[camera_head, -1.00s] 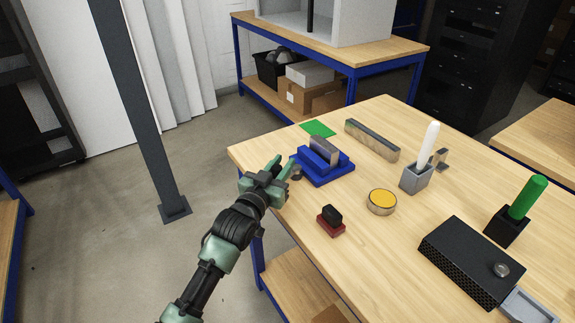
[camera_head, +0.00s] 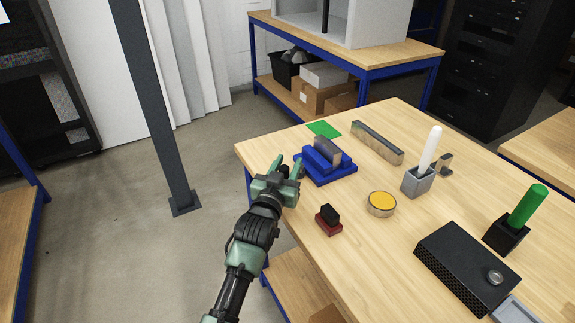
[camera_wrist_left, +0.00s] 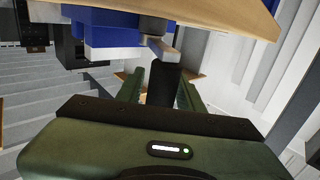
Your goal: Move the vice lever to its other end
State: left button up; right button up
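The blue vice (camera_head: 322,172) with a grey jaw block sits near the table's left edge in the head view. Its blue body (camera_wrist_left: 112,28) also shows at the top of the left wrist view. There, a grey bar (camera_wrist_left: 163,50) sticks out from the vice, and a dark piece that looks like the lever's grip (camera_wrist_left: 163,82) lies between my fingers. My left gripper (camera_head: 287,164) is open beside the vice's left side; its fingers (camera_wrist_left: 161,92) stand apart on both sides of the dark piece. Contact cannot be made out. My right gripper is out of view.
A black-and-red block (camera_head: 329,219), a round yellow-topped tin (camera_head: 381,204), a grey holder with a white stick (camera_head: 417,181) and a long metal bar (camera_head: 377,143) stand on the table (camera_head: 345,265). A green mat (camera_head: 324,129) lies behind the vice. A dark post (camera_head: 150,110) stands left.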

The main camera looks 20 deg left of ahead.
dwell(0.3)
pick_arm(q)
jog(key=shift+s+f, duration=0.1)
jog(key=shift+s, duration=0.25)
jog(key=s+b, duration=0.1)
jog(key=s, duration=0.6)
